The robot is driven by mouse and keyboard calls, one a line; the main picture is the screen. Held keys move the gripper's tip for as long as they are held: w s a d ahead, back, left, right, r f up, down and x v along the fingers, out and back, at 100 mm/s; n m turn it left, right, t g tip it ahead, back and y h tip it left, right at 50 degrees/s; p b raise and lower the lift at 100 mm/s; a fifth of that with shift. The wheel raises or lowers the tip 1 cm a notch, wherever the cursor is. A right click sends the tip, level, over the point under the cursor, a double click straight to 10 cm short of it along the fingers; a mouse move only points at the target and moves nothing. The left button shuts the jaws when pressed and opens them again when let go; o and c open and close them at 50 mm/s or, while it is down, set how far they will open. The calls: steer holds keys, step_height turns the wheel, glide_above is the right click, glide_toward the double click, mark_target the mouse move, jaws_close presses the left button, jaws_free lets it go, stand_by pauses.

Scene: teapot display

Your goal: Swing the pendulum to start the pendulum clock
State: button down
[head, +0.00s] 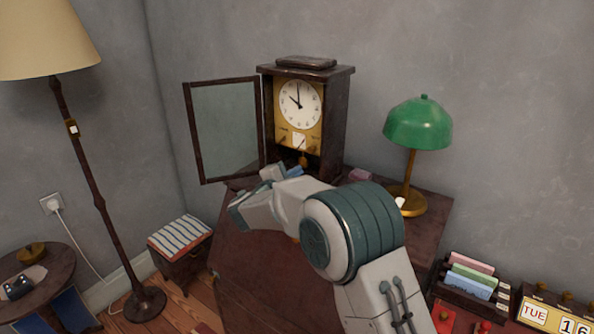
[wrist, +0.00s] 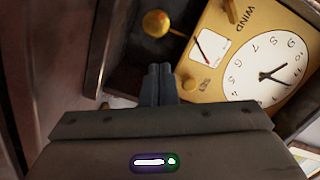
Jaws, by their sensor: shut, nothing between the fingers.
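The pendulum clock (head: 341,118) stands on the dark wooden desk, its glazed door (head: 226,130) swung open to the left. Its white dial (head: 300,104) and brass front plate (wrist: 217,70) show. The round brass pendulum bob (head: 303,161) hangs below the plate, inside the dark case. In the wrist view, turned on its side, the pendulum bob (wrist: 157,23) lies just beyond my fingertips, apart from them. My gripper (wrist: 161,68) is shut and empty, pointing into the lower part of the case. In the head view my arm partly hides the gripper and the clock's base.
A green desk lamp (head: 418,125) stands on the desk (head: 260,270) right of the clock. A floor lamp (head: 90,185) and a striped stool (head: 180,237) stand at the left. Card holders and a calendar (head: 553,318) are at the lower right. The open door stands close beside my gripper.

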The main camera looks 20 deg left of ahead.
mark_target(306, 164)
steer(key=p+x, duration=0.1)
steer(key=x, duration=0.5)
steer(key=shift+w+d, duration=0.1)
steer(key=shift+w, duration=0.3)
steer(key=shift+f, duration=0.15)
